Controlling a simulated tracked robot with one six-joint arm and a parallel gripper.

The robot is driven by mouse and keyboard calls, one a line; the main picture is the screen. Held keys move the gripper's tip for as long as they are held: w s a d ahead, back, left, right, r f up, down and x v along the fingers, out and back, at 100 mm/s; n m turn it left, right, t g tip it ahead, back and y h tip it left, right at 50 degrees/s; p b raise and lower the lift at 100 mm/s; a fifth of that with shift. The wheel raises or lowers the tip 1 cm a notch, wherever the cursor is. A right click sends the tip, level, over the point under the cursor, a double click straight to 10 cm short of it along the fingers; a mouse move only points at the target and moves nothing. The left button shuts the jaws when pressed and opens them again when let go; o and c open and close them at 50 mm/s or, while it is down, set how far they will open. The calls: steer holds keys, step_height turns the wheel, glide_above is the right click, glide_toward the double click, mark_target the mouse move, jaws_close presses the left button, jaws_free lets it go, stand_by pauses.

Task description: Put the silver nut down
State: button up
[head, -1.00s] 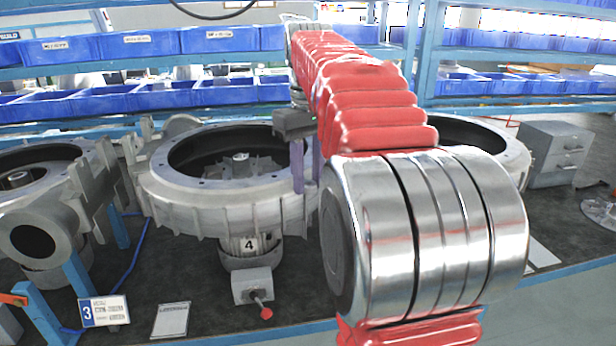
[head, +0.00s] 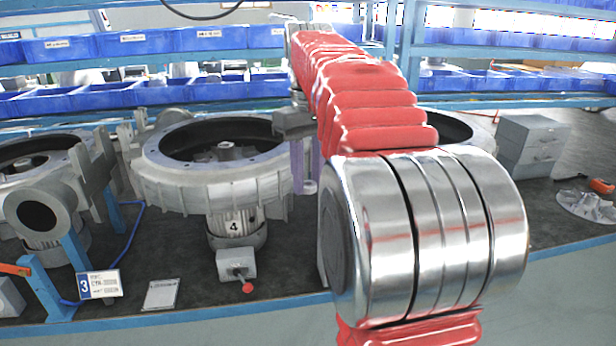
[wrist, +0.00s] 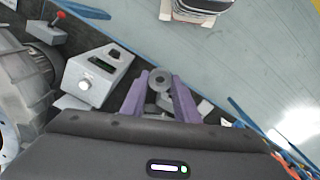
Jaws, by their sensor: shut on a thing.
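My gripper (wrist: 161,88) has two purple fingers, pointing down in the head view (head: 306,168), partly behind my red-sleeved arm. In the wrist view, a round grey silver nut (wrist: 160,77) with a dark hole sits at the fingertips, and the fingers are shut on it. A small part of the nut shows below the fingers in the head view (head: 310,187). The nut is held over the dark bench top, right of the blower numbered 4 (head: 160,178). The gap beneath it is hard to judge.
A grey box with a knob (wrist: 98,76) lies left of the fingers in the wrist view. The blue bench edge (head: 190,315) runs along the front. Blue bins (head: 150,95) line the back.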

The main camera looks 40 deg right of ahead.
steer(key=w+a+f, duration=0.3)
steer(key=w+f, duration=0.1)
steer(key=f, duration=0.4)
steer(key=w+a+f, duration=0.3)
steer(key=f, duration=0.5)
steer(key=w+a+f, duration=0.3)
steer(key=w+f, duration=0.1)
steer(key=f, duration=0.4)
steer(key=s+a+f, duration=0.1)
steer(key=a+f, duration=0.5)
steer(key=f, duration=0.5)
steer(key=s+a+f, duration=0.2)
steer(key=a+f, duration=0.5)
steer(key=f, duration=0.5)
steer(key=shift+s+f, duration=0.15)
